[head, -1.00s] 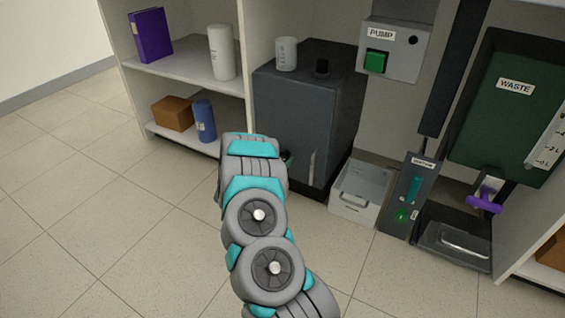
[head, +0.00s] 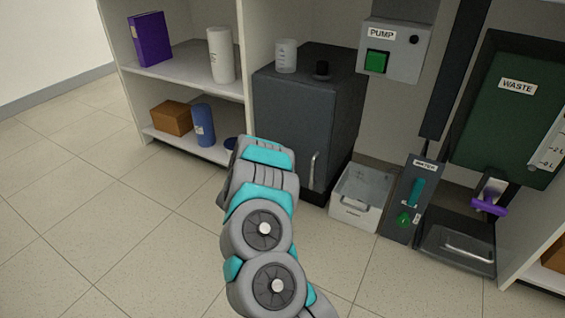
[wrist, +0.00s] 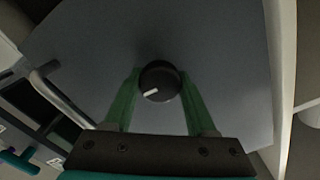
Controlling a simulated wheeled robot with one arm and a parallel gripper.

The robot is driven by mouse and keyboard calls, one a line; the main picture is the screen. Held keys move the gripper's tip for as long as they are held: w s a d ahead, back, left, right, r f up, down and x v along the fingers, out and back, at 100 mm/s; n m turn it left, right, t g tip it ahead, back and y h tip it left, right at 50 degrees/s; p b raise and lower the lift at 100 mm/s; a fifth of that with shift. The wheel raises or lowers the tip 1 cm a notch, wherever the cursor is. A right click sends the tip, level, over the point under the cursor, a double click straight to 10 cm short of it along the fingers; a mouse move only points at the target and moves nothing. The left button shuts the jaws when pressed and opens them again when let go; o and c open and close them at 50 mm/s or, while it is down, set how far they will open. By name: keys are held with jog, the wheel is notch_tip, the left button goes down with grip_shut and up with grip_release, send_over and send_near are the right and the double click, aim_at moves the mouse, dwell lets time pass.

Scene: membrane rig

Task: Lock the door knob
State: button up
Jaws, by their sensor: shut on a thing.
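The door knob (wrist: 159,81) is a round black knob with a white pointer mark on the grey cabinet door (wrist: 225,60). In the wrist view the mark points to the lower left. My gripper (wrist: 158,85) has its green fingers shut on the knob, one on each side. In the head view the dark cabinet (head: 300,110) stands in the middle, and my arm hides the knob and my gripper. The door looks shut. Its bar handle (head: 314,172) shows at the right side of the front, and at the left in the wrist view (wrist: 75,100).
Shelves (head: 185,70) are at the left. The floor in front is open.

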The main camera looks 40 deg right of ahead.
jog(key=o, duration=1.4)
jog(key=shift+c, duration=0.2)
jog(key=p+v, duration=0.1)
jog(key=v, duration=0.6)
jog(key=shift+a, duration=0.4)
